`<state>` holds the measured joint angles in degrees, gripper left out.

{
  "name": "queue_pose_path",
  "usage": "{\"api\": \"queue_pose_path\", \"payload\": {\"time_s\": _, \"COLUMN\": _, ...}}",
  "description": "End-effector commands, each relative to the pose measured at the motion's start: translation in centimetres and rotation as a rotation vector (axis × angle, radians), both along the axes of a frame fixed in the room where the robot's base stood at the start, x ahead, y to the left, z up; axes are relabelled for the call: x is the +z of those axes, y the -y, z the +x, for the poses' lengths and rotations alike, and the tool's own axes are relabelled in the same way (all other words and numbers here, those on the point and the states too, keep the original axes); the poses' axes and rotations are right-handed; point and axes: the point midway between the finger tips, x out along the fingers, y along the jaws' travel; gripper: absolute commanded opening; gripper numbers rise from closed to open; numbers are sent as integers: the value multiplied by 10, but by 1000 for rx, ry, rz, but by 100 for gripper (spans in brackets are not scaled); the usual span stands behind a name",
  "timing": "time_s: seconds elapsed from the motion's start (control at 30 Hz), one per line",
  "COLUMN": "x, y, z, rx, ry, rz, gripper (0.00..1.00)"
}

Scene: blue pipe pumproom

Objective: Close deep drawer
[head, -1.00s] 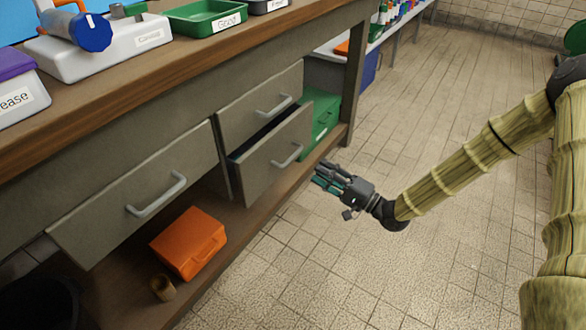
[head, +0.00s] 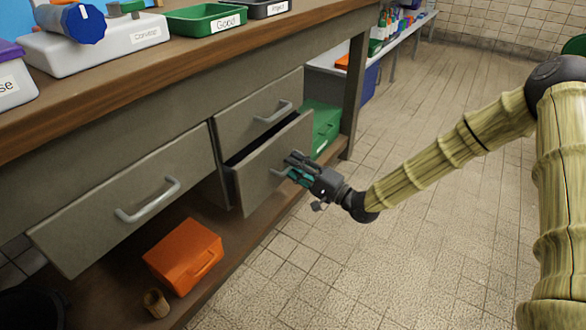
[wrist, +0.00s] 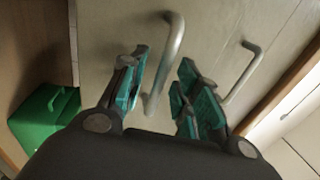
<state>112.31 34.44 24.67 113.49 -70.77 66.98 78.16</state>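The deep drawer (head: 262,170) is the lower right grey drawer under the workbench. It stands partly open, with a dark gap along its top edge. My gripper (head: 292,168) is at its front, over the right part of the handle. In the wrist view my gripper (wrist: 160,85) is open, with teal pads apart. The drawer's bar handle (wrist: 170,55) shows between and beyond the fingers, with its near end between them. I cannot tell whether a finger touches it.
The drawer above (head: 258,110) has its own handle (head: 274,112) and looks shut. A wide drawer (head: 110,200) is at left. An orange case (head: 180,255) and a green box (head: 322,122) sit on the lower shelf. The tiled floor at right is clear.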

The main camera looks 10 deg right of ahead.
Motion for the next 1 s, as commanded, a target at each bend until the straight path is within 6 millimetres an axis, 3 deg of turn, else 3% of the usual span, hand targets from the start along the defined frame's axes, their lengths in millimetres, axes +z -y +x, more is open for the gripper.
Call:
{"api": "queue_pose_path", "payload": {"time_s": 0.43, "x": 2, "y": -7, "z": 5, "rx": 0, "ry": -1, "rz": -1, "gripper": 32}}
{"api": "queue_pose_path", "payload": {"time_s": 0.6, "x": 2, "y": -6, "z": 5, "rx": 0, "ry": -1, "rz": -1, "gripper": 1}}
{"api": "queue_pose_path", "payload": {"time_s": 1.0, "x": 3, "y": 0, "z": 11, "rx": -17, "ry": -1, "rz": 1, "gripper": 0}}
